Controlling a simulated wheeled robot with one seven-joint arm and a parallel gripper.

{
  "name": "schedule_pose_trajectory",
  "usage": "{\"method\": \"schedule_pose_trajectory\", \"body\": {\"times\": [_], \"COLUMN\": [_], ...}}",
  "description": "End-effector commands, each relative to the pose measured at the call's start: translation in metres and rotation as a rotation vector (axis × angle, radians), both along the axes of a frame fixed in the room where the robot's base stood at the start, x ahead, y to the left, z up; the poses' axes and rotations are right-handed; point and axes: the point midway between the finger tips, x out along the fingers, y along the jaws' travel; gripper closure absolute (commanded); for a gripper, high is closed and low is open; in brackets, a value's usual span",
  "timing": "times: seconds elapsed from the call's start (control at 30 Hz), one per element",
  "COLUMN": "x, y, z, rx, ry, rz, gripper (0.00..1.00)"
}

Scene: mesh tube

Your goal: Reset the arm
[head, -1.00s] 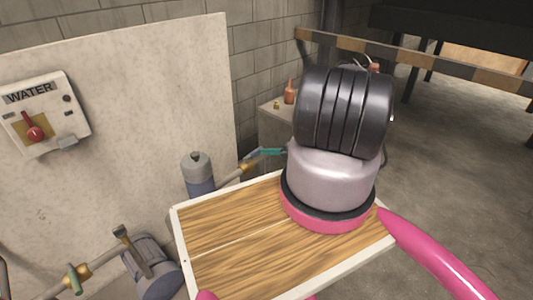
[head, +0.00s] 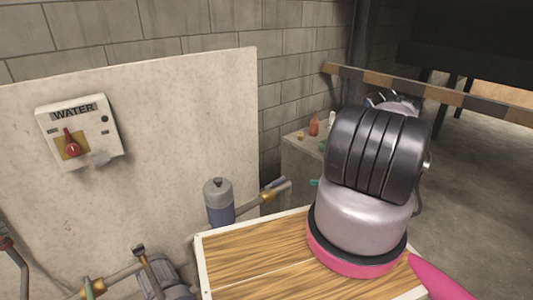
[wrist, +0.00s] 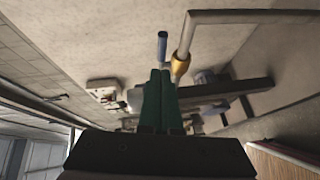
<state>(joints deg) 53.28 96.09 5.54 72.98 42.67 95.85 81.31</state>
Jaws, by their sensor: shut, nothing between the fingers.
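My gripper (wrist: 160,82) shows in the wrist view with its two green fingers side by side and closed, nothing between them. A pipe with a blue handle (wrist: 162,47) and a brass fitting (wrist: 180,67) appear beyond the fingertips; I cannot tell the distance. In the head view my own arm, a grey and black joint on a pink ring, stands on the wooden deck (head: 250,250). Only a small teal bit shows at its left edge, perhaps a fingertip; the rest of the gripper is hidden behind the arm.
A pale panel bears a WATER switch box (head: 80,133) with a red knob. A blue-grey cylinder (head: 219,203) and a brass-fitted pipe (head: 268,196) stand beside the deck. A cabinet with small bottles (head: 314,125) and a striped barrier (head: 450,95) are behind. Open floor lies right.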

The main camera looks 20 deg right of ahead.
Motion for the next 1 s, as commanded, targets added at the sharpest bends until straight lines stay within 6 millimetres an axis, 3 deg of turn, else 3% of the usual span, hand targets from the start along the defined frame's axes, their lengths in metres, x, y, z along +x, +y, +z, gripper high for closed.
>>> {"method": "schedule_pose_trajectory", "body": {"times": [0.17, 0.27, 0.4, 0.63, 0.8, 1.0], "x": [0.005, 0.017, 0.040, 0.061, 0.062, 0.046], "y": [0.000, 0.001, 0.010, 0.044, 0.077, 0.121], "z": [0.010, 0.038, 0.102, 0.215, 0.296, 0.383], "rx": [-0.028, -0.104, -0.278, -0.573, -0.775, -0.996], "ry": [-0.017, -0.064, -0.180, -0.414, -0.604, -0.843], "rz": [0.022, 0.085, 0.235, 0.513, 0.718, 0.961], "gripper": [1.00, 1.00, 1.00, 1.00, 1.00, 1.00]}}
